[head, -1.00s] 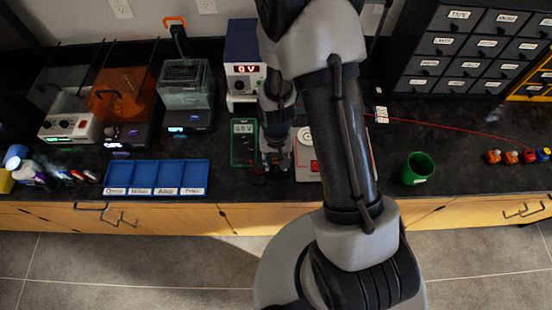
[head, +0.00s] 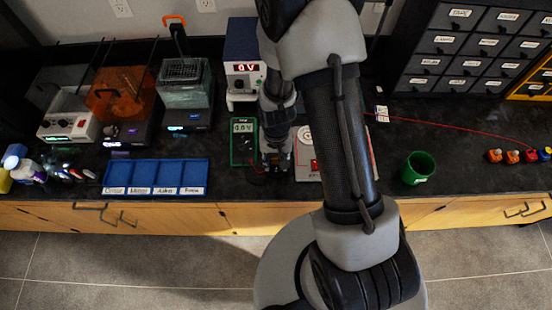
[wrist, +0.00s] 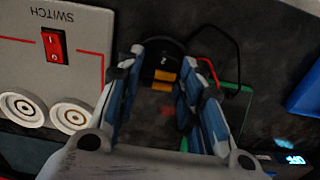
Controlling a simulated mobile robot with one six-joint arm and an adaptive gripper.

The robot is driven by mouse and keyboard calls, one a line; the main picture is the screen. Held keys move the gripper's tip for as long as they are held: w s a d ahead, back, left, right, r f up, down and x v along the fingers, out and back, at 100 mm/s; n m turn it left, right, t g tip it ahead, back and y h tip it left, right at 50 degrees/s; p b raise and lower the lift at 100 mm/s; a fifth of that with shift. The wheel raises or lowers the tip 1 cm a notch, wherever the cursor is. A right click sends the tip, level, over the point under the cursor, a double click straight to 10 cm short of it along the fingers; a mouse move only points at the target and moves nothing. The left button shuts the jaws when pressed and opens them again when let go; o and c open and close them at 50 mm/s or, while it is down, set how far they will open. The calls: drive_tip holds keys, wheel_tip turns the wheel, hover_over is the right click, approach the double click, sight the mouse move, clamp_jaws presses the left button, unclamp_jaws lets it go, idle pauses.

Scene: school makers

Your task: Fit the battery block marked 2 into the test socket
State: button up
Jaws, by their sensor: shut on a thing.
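In the head view my gripper (head: 275,158) is low over the bench, between the green meter (head: 243,142) and the white switch panel (head: 306,172). The test socket cannot be made out; my gripper and the block cover that spot. I cannot tell whether the block is seated or only held above. Red and black leads (wrist: 238,60) run beside the fingers.
The switch panel, with a red switch (wrist: 54,46) and round terminals (wrist: 73,117), stands close beside my gripper. A power supply (head: 243,82) is behind. A blue divided tray (head: 157,175) lies left, a green cup (head: 418,168) right. Bench between panel and cup is partly hidden by my arm.

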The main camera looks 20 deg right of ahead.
sight(276, 163)
drive_tip(key=shift+f, duration=0.3)
drive_tip(key=o, duration=0.8)
drive_tip(key=shift+r, duration=0.15)
wheel_tip(276, 163, up, 11)
drive_tip(key=p, duration=0.7)
drive_tip(key=shift+p, duration=0.35)
